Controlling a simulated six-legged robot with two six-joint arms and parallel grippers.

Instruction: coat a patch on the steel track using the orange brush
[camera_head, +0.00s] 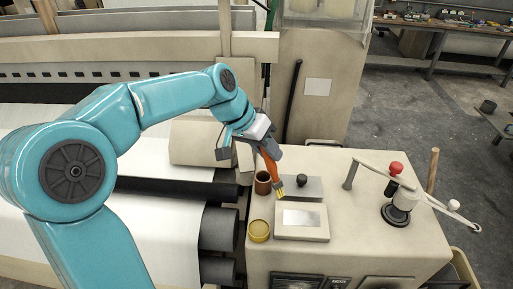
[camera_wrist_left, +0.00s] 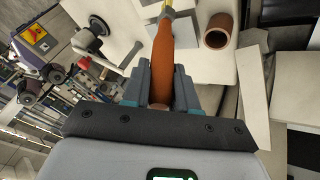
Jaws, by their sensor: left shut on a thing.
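My left gripper (camera_head: 264,146) is shut on the orange brush (camera_head: 270,168), which also shows between the fingers in the wrist view (camera_wrist_left: 162,55). The brush tilts down, with its yellowish tip near the front edge of a grey steel slab with a black knob (camera_head: 301,187). I cannot tell whether the tip touches the slab. Just in front lies a pale block with a bright metal plate (camera_head: 302,218). I cannot tell which of these is the steel track. My right gripper is not in view.
A yellow round tin (camera_head: 259,231) is nearer. A lever with a red knob (camera_head: 396,168) stands at the right. Dark rollers (camera_head: 218,229) lie left of the cabinet top.

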